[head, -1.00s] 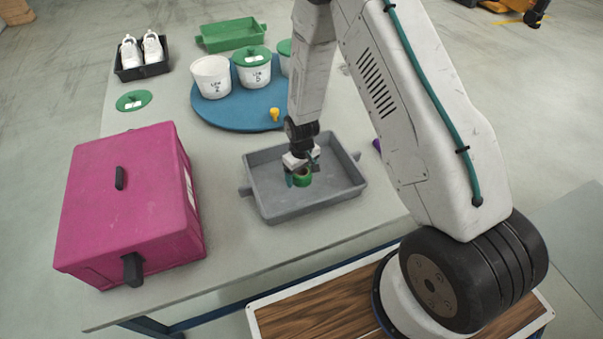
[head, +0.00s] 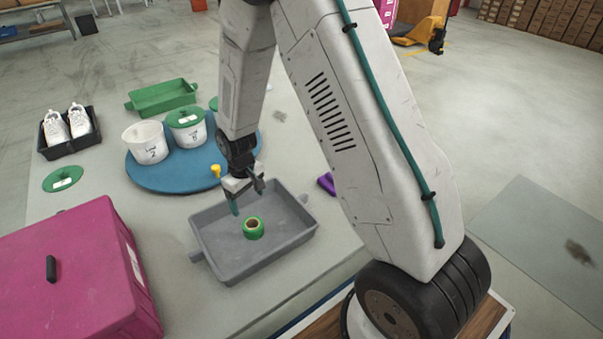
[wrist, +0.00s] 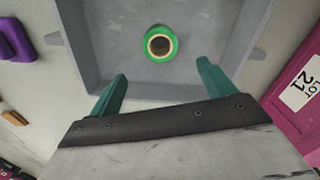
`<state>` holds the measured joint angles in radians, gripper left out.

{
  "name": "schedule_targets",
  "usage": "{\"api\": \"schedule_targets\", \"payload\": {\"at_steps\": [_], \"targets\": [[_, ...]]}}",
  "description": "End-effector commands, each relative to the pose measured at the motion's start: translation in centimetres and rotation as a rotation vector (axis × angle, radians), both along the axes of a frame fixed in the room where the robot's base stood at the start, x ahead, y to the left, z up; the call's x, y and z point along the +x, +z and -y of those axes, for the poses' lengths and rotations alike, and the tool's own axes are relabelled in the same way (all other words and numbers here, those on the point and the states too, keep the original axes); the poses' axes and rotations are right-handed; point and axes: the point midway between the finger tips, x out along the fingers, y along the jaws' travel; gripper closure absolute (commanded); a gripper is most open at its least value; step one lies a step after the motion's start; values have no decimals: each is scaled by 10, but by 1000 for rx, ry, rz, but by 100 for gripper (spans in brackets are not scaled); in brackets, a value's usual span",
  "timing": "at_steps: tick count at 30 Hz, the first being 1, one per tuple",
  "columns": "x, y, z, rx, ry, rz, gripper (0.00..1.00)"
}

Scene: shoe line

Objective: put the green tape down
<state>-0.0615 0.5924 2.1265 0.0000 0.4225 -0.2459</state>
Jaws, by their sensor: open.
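The green tape (head: 254,228) is a roll lying in the grey tray (head: 222,270), near the middle of its floor. In the wrist view the green tape (wrist: 160,45) shows its ring and dark centre, beyond the fingertips and touching neither. My gripper (head: 247,197) is open and empty above the back part of the tray. In the wrist view its two teal fingers (wrist: 162,80) stand wide apart, with the tray floor (wrist: 110,50) below.
A magenta box (head: 70,275) stands left of the tray. Behind are a blue round board (head: 165,180) with white tubs (head: 145,143), a yellow piece (head: 216,170), a green tray (head: 162,97) and a black shoe tray (head: 68,141). A purple thing (head: 326,184) lies right of the tray.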

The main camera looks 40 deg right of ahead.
Motion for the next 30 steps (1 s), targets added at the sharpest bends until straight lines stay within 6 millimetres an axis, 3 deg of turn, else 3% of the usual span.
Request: {"api": "schedule_targets", "payload": {"at_steps": [5,8,12,18,24,30], "targets": [[-13,74,5,2,-37,29,18],[-33,123,9,3,-67,39,18],[-69,185,14,4,-110,53,18],[-134,255,21,7,-172,74,18],[-208,302,27,10,-232,95,18],[-271,322,30,13,-284,111,18]]}}
